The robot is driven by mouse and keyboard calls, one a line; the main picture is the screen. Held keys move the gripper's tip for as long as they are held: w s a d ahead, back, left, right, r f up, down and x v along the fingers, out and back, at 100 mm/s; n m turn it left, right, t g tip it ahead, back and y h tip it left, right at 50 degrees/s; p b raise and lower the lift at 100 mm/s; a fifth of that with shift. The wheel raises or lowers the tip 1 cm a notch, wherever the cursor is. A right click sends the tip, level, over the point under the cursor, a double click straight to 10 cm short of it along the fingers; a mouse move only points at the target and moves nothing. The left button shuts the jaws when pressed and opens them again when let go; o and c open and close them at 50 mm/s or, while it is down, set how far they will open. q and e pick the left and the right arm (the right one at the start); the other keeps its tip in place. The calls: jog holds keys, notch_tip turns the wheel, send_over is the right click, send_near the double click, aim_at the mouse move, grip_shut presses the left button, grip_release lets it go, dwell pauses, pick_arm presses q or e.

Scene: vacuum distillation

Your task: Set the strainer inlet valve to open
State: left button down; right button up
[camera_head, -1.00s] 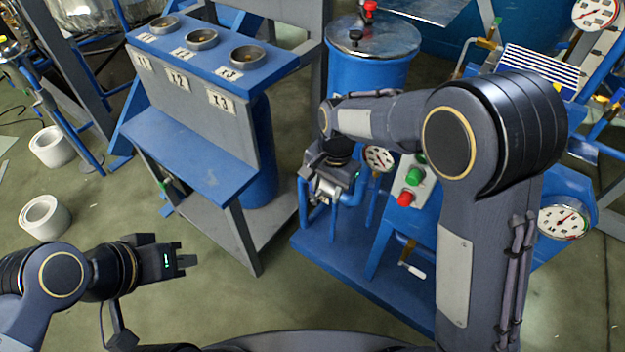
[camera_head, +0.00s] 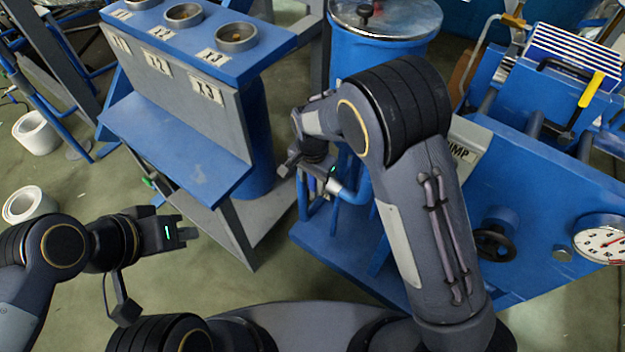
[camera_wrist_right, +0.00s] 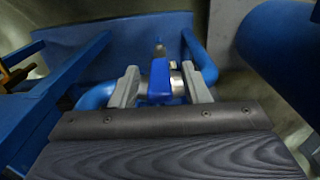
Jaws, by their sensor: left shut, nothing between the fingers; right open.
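In the right wrist view, a blue block-like part with a metal collar (camera_wrist_right: 160,80) sits between the two grey fingers of my right gripper (camera_wrist_right: 162,88). It appears to be the handle of a small valve on a blue pipe (camera_wrist_right: 203,62). The fingers are open on either side of it; whether either one touches it I cannot tell. In the head view my right gripper (camera_head: 318,182) is low beside the blue pipework (camera_head: 350,192), and the valve is hidden behind it. My left gripper (camera_head: 185,235) is shut and empty over the floor at left.
A blue and grey stand (camera_head: 172,150) with labelled cups is left of my right gripper. A blue drum (camera_head: 385,55) stands behind. The blue pump unit (camera_head: 540,185), with a dark handwheel (camera_head: 495,240) and gauge (camera_head: 603,240), is at right. Two white rolls lie on the floor at left.

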jog(key=shift+f, duration=0.15)
jog(key=shift+c, duration=0.4)
grip_shut()
jog(key=d+t+y+b, duration=0.1)
jog(key=b, duration=0.1)
jog(key=s+y+b, duration=0.1)
jog(key=s+d+t+y+b, duration=0.1)
jog(key=b, duration=0.1)
jog(key=shift+d+f+t+y+b, duration=0.3)
jog(key=shift+o, duration=0.4)
grip_release()
